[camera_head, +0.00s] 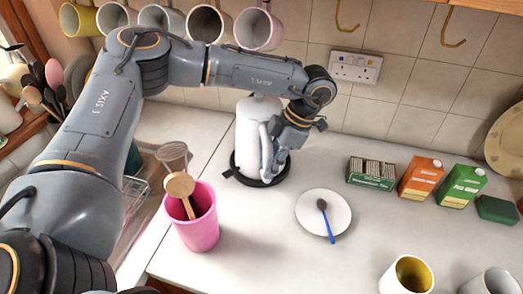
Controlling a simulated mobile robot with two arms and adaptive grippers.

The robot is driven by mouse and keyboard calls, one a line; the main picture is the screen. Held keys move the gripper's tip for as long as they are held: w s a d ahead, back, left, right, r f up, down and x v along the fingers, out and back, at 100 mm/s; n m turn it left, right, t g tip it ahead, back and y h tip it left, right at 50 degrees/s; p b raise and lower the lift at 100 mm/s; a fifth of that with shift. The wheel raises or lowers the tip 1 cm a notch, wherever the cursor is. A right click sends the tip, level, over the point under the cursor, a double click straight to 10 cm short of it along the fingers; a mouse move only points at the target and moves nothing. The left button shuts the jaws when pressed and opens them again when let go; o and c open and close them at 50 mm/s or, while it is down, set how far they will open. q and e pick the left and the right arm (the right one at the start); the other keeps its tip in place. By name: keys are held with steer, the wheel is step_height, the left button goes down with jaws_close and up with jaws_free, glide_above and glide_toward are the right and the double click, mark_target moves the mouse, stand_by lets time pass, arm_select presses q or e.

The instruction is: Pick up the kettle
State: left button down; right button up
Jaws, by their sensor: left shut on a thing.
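The white kettle (247,137) stands upright on a round black base (243,181) on the white counter, in the upper middle of the head view. Its handle is on its right side. My left gripper (276,168) is at that handle and is shut on it. My left arm reaches in from the left and passes above the kettle, hiding part of its top. I cannot tell any gap between the kettle and the base. My right gripper is not in view.
A pink container (198,222) with a wooden utensil stands front left of the kettle. A white plate (335,225) with a blue-handled spoon (326,218) lies to the right. Cartons (421,178) stand at the back right. Mugs (258,30) hang above. A yellow-lined mug (408,277) is near the front.

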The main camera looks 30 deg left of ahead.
arm_select(q)
steer(key=shift+w+r, duration=0.15)
steer(key=shift+r, duration=0.05)
steer(key=shift+a+f, duration=0.1)
steer(key=shift+w+r, duration=0.1)
steer(key=shift+r, duration=0.15)
